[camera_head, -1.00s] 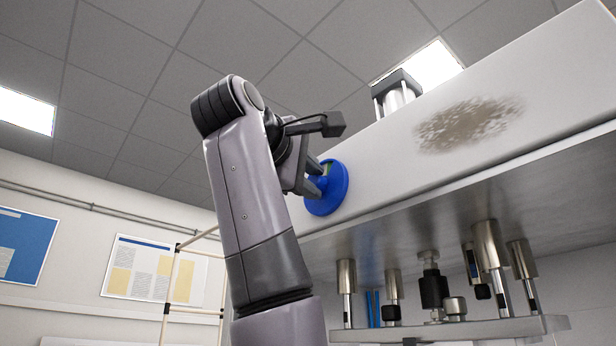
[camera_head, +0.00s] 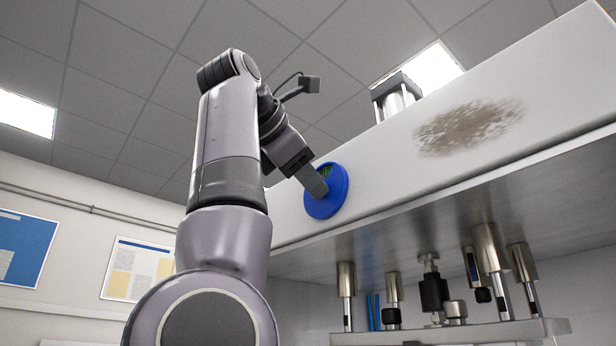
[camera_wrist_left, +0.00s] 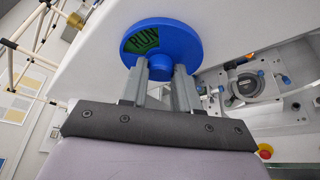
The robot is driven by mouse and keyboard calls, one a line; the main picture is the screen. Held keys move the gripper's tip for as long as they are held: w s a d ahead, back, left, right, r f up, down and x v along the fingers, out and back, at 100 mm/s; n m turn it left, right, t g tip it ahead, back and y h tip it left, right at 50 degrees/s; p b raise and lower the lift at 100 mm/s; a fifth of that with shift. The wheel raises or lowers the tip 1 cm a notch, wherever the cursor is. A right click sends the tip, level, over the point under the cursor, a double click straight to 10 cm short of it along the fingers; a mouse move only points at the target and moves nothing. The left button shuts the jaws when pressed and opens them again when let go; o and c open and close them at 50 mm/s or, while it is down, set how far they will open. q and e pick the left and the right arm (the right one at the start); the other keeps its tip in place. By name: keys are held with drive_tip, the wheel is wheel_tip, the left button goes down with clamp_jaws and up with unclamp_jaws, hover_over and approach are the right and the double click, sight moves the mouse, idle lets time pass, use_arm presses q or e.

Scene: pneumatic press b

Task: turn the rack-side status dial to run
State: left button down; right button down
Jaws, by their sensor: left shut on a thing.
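The blue round status dial (camera_head: 337,196) is on the white front panel of the press, left of its middle in the head view. In the left wrist view the dial (camera_wrist_left: 188,41) shows a green window (camera_wrist_left: 140,41) reading RUN at its upper left. My left gripper (camera_head: 318,186) reaches the dial from the left. My right gripper is in neither view.
The white press beam (camera_head: 430,140) with a brown stain runs across the right. Metal guide posts (camera_head: 488,250) hang below it over a plate (camera_head: 460,330). A red and yellow button (camera_wrist_left: 264,151) shows in the left wrist view. Notice boards (camera_head: 140,268) are on the left wall.

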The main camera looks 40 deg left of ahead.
use_arm(q)
drive_tip(key=shift+n+h, duration=0.3)
drive_tip(key=shift+n, duration=0.1)
drive_tip(key=shift+r, duration=0.1)
drive_tip(key=c, duration=0.8)
unclamp_jaws()
drive_tip(key=shift+w, duration=0.1)
drive_tip(key=shift+v, duration=3.6)
